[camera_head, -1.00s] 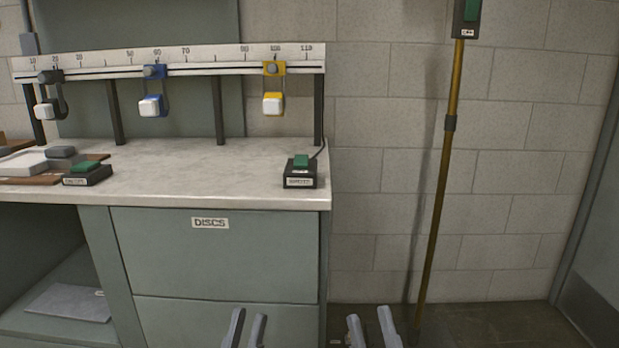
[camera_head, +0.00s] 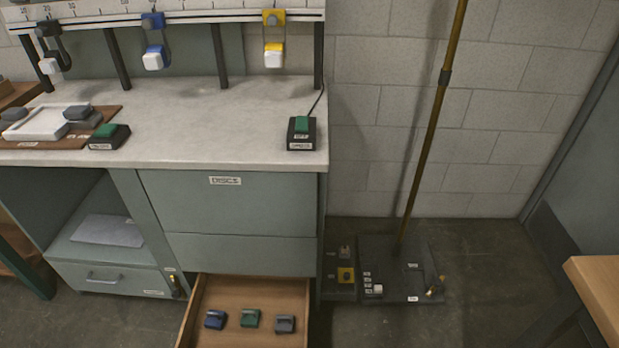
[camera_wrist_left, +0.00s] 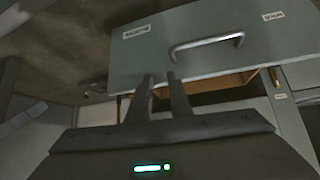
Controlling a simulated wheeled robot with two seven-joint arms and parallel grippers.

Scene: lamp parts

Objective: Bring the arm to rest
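My left gripper (camera_wrist_left: 159,78) shows in the left wrist view, with a visible gap between its two dark fingers and nothing between them. Beyond the fingertips is a grey-green drawer front (camera_wrist_left: 185,62) with a metal bar handle (camera_wrist_left: 206,46) and two labels. I cannot tell whether the fingers are near it in depth, but they are not around the handle. Neither gripper shows in the head view now, and my right gripper is out of sight.
An open wooden drawer (camera_head: 297,299) holds a blue, a green and a grey block. Above is a marble-topped bench (camera_head: 215,125) with a ruled rail (camera_head: 205,15). A dark floor base (camera_head: 385,282) with a brass pole (camera_head: 437,120) stands right. A wooden table corner (camera_head: 598,290) juts in.

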